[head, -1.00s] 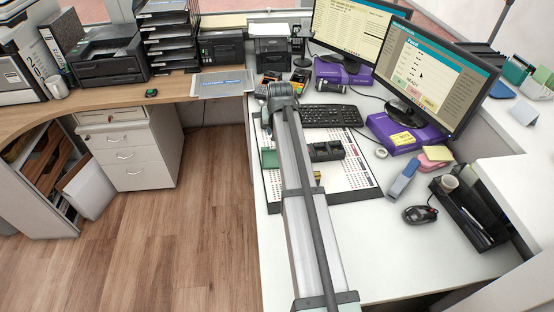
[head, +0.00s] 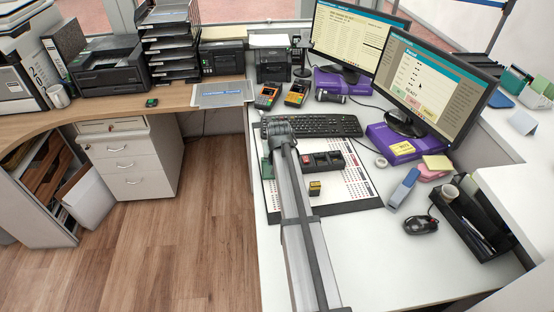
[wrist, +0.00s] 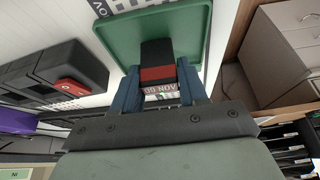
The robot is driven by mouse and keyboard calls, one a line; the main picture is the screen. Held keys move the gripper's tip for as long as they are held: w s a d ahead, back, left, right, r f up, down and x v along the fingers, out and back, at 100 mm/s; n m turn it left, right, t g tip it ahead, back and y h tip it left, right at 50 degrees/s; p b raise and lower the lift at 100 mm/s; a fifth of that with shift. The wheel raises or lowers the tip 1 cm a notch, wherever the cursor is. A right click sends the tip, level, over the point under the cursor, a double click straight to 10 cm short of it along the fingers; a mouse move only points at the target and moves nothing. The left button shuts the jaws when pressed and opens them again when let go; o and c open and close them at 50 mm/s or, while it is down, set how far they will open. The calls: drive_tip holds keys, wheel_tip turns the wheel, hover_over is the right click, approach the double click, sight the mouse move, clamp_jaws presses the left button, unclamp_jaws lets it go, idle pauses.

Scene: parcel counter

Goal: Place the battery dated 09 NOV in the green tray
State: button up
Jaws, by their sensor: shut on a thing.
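My gripper (wrist: 158,92) is shut on a dark battery with a red band (wrist: 157,75) in the wrist view. The battery's pale label reads "NOV" with small digits that look like 06 or 09; I cannot tell which. The battery is over the green tray (wrist: 118,38); whether it touches the tray floor is unclear. In the head view the green tray (head: 267,168) shows only in part beside my arm, and my gripper is hidden there.
A black holder (head: 329,163) with a red-topped item (head: 307,160) lies right of my arm; it also shows in the wrist view (wrist: 38,68). A yellow-topped battery (head: 315,188) stands on the printed mat (head: 345,193). A keyboard (head: 312,126) lies behind.

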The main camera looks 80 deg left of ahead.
drive_tip(key=shift+f, duration=0.15)
drive_tip(key=o, duration=1.2)
drive_tip(key=v, duration=1.2)
